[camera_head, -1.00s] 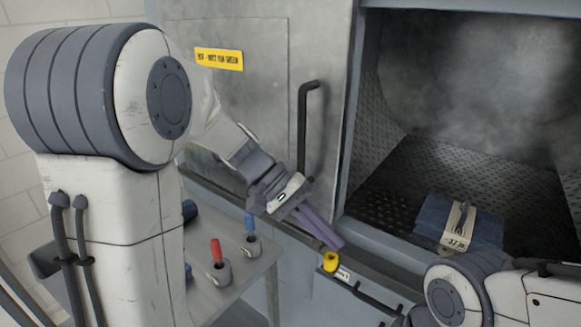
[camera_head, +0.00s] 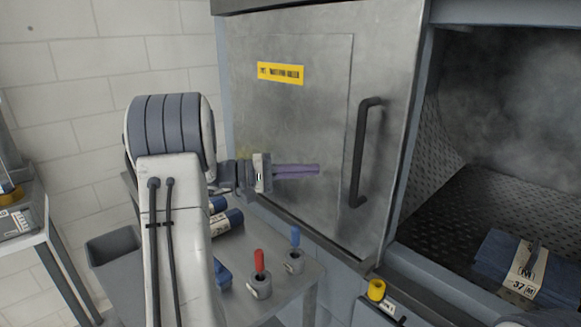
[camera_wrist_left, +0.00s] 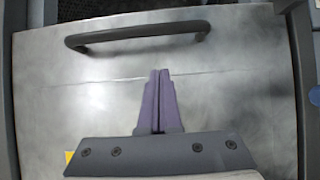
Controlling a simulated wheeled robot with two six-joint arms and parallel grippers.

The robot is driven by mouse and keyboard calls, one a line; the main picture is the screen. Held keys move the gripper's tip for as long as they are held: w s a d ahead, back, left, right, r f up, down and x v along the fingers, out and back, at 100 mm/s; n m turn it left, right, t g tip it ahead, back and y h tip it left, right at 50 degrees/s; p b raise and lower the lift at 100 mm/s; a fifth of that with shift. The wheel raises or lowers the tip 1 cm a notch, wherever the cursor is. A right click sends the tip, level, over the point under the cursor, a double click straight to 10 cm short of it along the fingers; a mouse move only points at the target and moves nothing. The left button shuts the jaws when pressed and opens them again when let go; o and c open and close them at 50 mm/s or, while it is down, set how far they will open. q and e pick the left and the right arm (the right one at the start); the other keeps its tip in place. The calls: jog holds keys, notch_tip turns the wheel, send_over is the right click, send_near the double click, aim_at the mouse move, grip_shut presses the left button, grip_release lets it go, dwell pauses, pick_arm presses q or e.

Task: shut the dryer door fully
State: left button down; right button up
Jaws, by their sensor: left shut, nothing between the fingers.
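The dryer door (camera_head: 310,120) is a grey metal sliding panel with a yellow label and a black bar handle (camera_head: 360,150) near its right edge. To its right the dryer opening (camera_head: 490,130) stands uncovered, with steam and a folded blue bundle (camera_head: 535,265) inside on a dark textured floor. My left gripper (camera_head: 318,169) is shut and empty in front of the door, its purple fingers pointing right, to the left of the handle and apart from it. In the left wrist view the shut fingers (camera_wrist_left: 160,75) lie before the door (camera_wrist_left: 230,80), and the handle (camera_wrist_left: 140,37) spans beyond them.
A grey side table (camera_head: 290,290) stands below the door with a red-handled tool (camera_head: 259,270), a blue-handled tool (camera_head: 295,245) and dark blue rolls (camera_head: 225,220). A yellow knob (camera_head: 376,290) sits on the rail under the opening. Another table stands at far left.

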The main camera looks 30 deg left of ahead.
pick_arm(q)
jog(key=w+d+p, duration=0.1)
jog(key=d+p, duration=0.1)
jog(key=d, duration=0.4)
jog(key=shift+w+d, duration=0.3)
jog(key=shift+w, duration=0.05)
